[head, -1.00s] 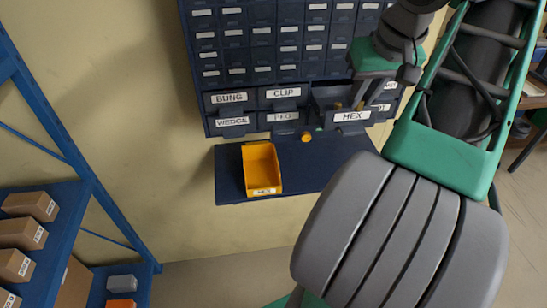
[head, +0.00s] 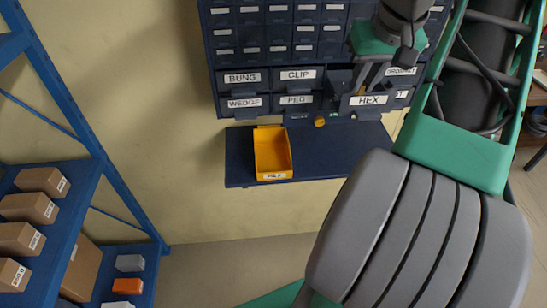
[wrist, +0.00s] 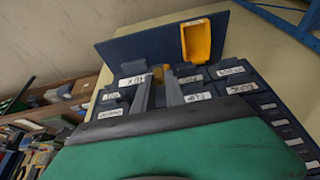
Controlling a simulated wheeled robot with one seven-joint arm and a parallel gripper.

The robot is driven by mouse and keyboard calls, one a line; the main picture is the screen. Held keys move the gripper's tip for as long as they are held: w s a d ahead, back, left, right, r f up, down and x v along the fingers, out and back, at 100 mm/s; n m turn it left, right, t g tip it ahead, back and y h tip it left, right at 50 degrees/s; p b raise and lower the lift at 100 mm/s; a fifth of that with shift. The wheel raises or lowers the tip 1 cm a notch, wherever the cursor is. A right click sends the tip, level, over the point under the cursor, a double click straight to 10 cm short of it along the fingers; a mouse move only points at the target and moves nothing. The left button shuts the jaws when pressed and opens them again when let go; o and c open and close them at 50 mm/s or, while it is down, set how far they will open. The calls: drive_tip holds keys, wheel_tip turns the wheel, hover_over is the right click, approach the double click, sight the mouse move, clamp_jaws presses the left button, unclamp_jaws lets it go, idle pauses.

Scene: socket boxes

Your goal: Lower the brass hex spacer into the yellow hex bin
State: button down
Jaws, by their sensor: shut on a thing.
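My gripper (wrist: 159,90) is shut on the brass hex spacer (wrist: 158,76), a small brownish-gold piece between the fingertips in the wrist view. In the head view my gripper (head: 364,82) hangs over the pulled-out drawer labelled HEX (head: 369,101), and the spacer is hard to make out. The yellow hex bin (head: 288,160) stands on the dark blue shelf below the drawers, left of and lower than my gripper. It looks open and empty, with a label on its front. The bin also shows in the wrist view (wrist: 197,42), apart from the fingers.
A blue drawer cabinet (head: 283,92) with labelled drawers stands behind the dark shelf (head: 335,150). A small round orange thing (head: 320,121) is at the back of the shelf. Shelf space right of the bin is clear. A blue rack (head: 75,215) with boxes stands left.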

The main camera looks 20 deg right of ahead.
drive_tip(key=w+a+f+b, duration=0.4)
drive_tip(key=f+b, duration=0.4)
drive_tip(key=b, duration=0.2)
drive_tip(key=w+a+f+b, duration=0.5)
drive_tip(key=w+f+b, duration=0.2)
drive_tip(key=f+b, duration=0.2)
drive_tip(key=w+a+f+b, duration=0.5)
drive_tip(key=f+b, duration=0.3)
drive_tip(key=b, duration=0.4)
drive_tip(key=shift+w+a+f, duration=0.15)
drive_tip(key=shift+w+f, duration=0.2)
drive_tip(key=shift+w, duration=0.3)
drive_tip(key=b, duration=0.7)
approach(266, 167)
drive_tip(key=shift+w+f, duration=0.35)
drive_tip(key=shift+f, duration=0.05)
drive_tip(key=shift+f+b, duration=2.5)
drive_tip(key=shift+b, duration=0.2)
